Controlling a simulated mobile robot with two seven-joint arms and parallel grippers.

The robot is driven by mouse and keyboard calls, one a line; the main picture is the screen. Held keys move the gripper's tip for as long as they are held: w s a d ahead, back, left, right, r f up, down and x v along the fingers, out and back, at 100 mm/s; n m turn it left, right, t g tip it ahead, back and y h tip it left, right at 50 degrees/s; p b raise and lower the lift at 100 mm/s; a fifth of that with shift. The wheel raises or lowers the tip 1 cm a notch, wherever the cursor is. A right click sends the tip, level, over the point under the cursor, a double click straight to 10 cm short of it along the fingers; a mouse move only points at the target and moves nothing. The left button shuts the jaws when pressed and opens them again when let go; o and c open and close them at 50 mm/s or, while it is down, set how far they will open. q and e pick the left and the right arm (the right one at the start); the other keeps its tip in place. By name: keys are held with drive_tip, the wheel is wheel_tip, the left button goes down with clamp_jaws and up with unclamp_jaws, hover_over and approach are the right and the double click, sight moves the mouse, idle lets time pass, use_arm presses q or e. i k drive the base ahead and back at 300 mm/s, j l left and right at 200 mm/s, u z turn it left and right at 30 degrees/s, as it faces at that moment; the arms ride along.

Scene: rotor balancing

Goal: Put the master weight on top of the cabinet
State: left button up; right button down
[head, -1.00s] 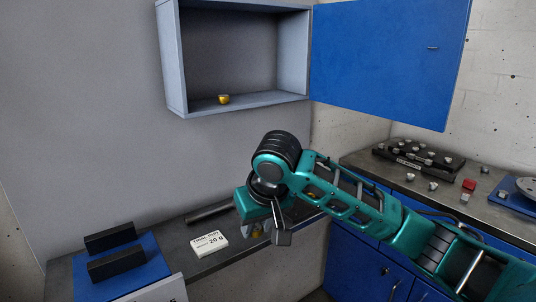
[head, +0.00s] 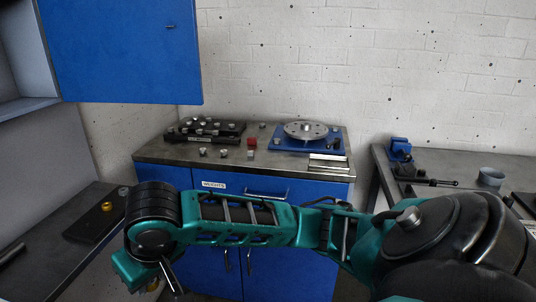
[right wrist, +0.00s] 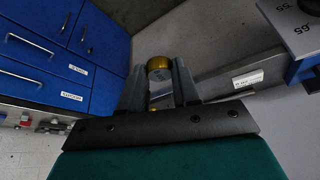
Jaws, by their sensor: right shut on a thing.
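The right gripper (right wrist: 158,88) is shut on a brass cylindrical weight (right wrist: 160,66), held at its fingertips. I cannot read any marking that shows whether it is the master weight. In the head view that gripper (head: 166,286) hangs at the lower left, beside the side bench, its fingers mostly hidden by the wrist; a bit of brass shows there. The blue base cabinet (head: 285,190) stands ahead with a grey metal top (head: 275,166) and a drawer labelled "WEIGHTS". A blue wall cabinet (head: 120,45) shows its open door at upper left. My left gripper is out of view.
On the cabinet top are a black rack (head: 205,131), several small metal weights, a red block (head: 252,141), and a blue balancing stand with a disc (head: 305,130). The side bench holds a dark tray (head: 90,228) with a brass weight (head: 106,206). Another bench (head: 455,160) stands right.

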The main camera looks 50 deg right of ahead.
sight(268, 159)
drive_tip(key=i+l+z, duration=0.1)
drive_tip(key=z, duration=0.3)
drive_tip(key=i+l+z, duration=0.1)
drive_tip(key=z, duration=0.25)
drive_tip(key=i+z, duration=0.2)
drive_tip(key=z, duration=0.2)
drive_tip(key=i+z, duration=0.25)
drive_tip(key=i, duration=0.35)
drive_tip(key=i+j+z, duration=0.25)
drive_tip(key=i, duration=0.3)
drive_tip(key=l, duration=0.1)
